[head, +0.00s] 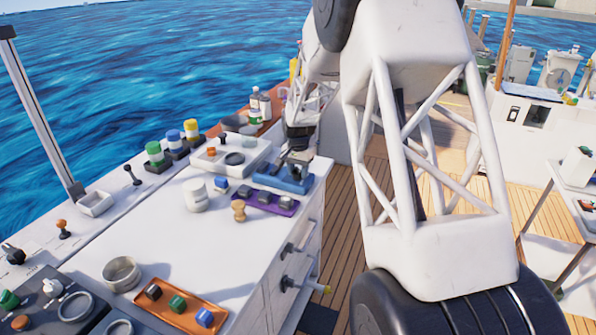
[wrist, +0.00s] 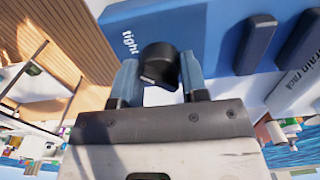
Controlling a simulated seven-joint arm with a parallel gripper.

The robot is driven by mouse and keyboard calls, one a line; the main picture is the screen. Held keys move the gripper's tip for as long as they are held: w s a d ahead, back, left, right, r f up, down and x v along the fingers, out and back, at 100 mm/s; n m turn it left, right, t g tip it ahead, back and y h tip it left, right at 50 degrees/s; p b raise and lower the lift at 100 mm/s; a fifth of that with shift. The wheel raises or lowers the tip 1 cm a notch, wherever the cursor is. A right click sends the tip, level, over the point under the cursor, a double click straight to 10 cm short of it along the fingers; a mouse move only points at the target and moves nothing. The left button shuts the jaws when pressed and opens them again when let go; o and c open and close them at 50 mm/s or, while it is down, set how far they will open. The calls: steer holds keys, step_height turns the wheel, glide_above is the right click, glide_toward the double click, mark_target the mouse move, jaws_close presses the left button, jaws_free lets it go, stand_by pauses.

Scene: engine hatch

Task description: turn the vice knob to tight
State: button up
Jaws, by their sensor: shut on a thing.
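The blue vice (head: 281,180) sits at the far right corner of the white worktop in the head view. Its blue body (wrist: 215,28) fills the upper part of the wrist view. The black knob (wrist: 160,62) stands out from it, with the white word "tight" (wrist: 131,43) just to its upper left. My gripper (wrist: 159,68) is shut on the knob, one blue-grey finger on each side. In the head view my gripper (head: 296,158) is over the vice and hides the knob. Which way the knob points, I cannot tell.
A purple tray (head: 262,209) with dark blocks and a wooden peg (head: 239,211) are near the vice. A white tray (head: 212,167) and a white jar (head: 196,195) stand to the left. An orange tray (head: 180,298) lies at the front. Drawer handles stick out on the right side.

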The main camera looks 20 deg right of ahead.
mark_target(298, 169)
steer(key=o, duration=0.9)
steer(key=shift+r, duration=3.9)
